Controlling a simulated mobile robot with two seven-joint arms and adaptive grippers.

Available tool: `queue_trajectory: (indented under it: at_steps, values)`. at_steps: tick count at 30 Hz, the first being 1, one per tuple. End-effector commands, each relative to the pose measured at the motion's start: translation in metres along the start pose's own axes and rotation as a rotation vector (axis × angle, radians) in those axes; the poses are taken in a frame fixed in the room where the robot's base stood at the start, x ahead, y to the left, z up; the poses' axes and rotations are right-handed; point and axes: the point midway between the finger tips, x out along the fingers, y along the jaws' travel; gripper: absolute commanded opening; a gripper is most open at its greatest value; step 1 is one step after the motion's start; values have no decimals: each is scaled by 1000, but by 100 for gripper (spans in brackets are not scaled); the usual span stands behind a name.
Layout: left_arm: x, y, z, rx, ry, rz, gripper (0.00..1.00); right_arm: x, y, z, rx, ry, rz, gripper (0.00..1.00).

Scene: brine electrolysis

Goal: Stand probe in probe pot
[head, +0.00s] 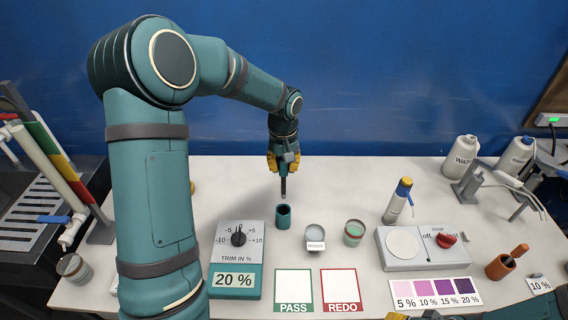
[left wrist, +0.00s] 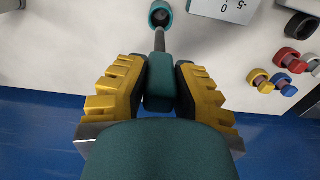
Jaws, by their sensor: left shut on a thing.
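My left gripper (head: 284,160) is shut on the probe, which has a teal handle (left wrist: 158,88) and a thin dark rod (head: 283,188). The probe hangs about upright, rod down. The probe pot (head: 283,217), a small teal cup, stands on the table just below and in front of the rod tip. In the left wrist view the pot (left wrist: 152,15) shows at the top edge, its mouth by the rod's end. The tip looks outside the pot; the exact gap cannot be told. A yellow piece of my right gripper (head: 395,316) barely shows at the bottom edge.
A trim dial box (head: 226,238) stands left of the pot. Two small jars (head: 315,236) (head: 353,233) stand to its right, with PASS (head: 293,283) and REDO (head: 341,283) cards in front. A bottle (head: 397,205) and stirrer plate (head: 426,257) stand farther right. Table behind the pot is clear.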

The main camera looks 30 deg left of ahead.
Motion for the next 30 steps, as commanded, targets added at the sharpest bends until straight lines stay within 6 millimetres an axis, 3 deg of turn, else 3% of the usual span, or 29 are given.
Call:
queue_trajectory:
  at_steps: [9,30]
  values:
    - [22,0,0,0,-2,-1,0,4,2,1,1,0,0,47]
    - [74,0,0,0,0,0,0,41,15,6,4,3,5,47]
